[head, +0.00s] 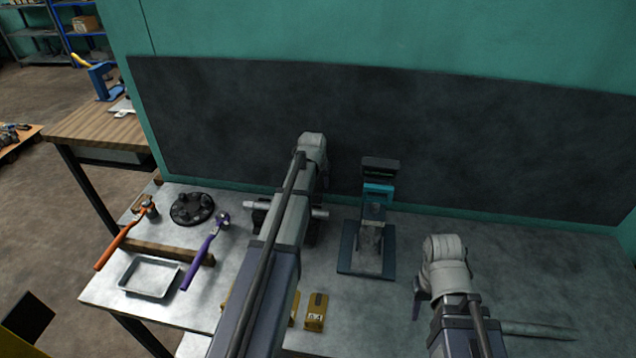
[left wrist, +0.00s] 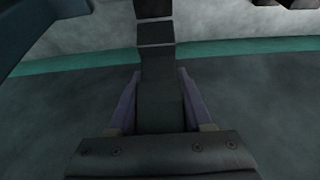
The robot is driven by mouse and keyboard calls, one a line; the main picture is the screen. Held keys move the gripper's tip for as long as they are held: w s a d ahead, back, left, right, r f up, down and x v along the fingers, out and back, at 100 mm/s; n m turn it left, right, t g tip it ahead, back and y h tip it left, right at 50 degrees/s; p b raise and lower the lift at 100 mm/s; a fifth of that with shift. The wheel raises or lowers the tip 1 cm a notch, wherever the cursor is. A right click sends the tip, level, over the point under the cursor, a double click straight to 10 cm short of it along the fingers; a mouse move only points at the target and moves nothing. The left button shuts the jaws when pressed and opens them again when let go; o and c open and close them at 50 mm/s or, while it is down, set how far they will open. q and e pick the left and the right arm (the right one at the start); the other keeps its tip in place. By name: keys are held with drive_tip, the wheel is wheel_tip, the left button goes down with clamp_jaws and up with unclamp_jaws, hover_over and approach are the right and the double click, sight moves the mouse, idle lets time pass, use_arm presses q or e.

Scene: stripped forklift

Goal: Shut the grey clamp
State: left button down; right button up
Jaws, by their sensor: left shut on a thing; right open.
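My left gripper (left wrist: 158,75) is shut on a dark grey lever (left wrist: 158,103), which runs between its two fingers in the left wrist view. The lever looks like part of the grey clamp, but the clamp's body cannot be made out. In the head view my left arm hides the fingers and much of a grey and dark fixture (head: 321,212) on the bench. Right of it stands a grey block (head: 371,238) with a teal part and a dark top, on a dark plate. My right gripper (head: 420,300) is open and empty, low above the bench at the right.
The metal bench (head: 340,310) stands against a dark wall panel. At its left are an orange-handled tool (head: 120,242), a purple-handled tool (head: 205,250), a black round part (head: 192,208) and a shallow tray (head: 149,277). Small yellow blocks (head: 316,311) lie near the front. The right side is mostly free.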

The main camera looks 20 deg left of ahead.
use_arm(q)
drive_tip(key=c, duration=0.6)
unclamp_jaws()
drive_tip(key=shift+c, duration=0.2)
drive_tip(key=shift+s, duration=0.15)
drive_tip(key=shift+s+d+f+b, duration=0.2)
drive_tip(key=shift+s+d, duration=0.1)
drive_tip(key=shift+s, duration=0.9)
drive_tip(key=shift+s+d+f+b, duration=0.25)
drive_tip(key=shift+s+d, duration=0.1)
drive_tip(key=shift+s, duration=0.8)
drive_tip(key=shift+s+d+f+b, duration=0.2)
drive_tip(key=shift+s+d, duration=0.1)
drive_tip(key=shift+s, duration=0.9)
drive_tip(key=o, duration=0.6)
drive_tip(key=shift+c, duration=0.2)
drive_tip(key=shift+r, duration=0.15)
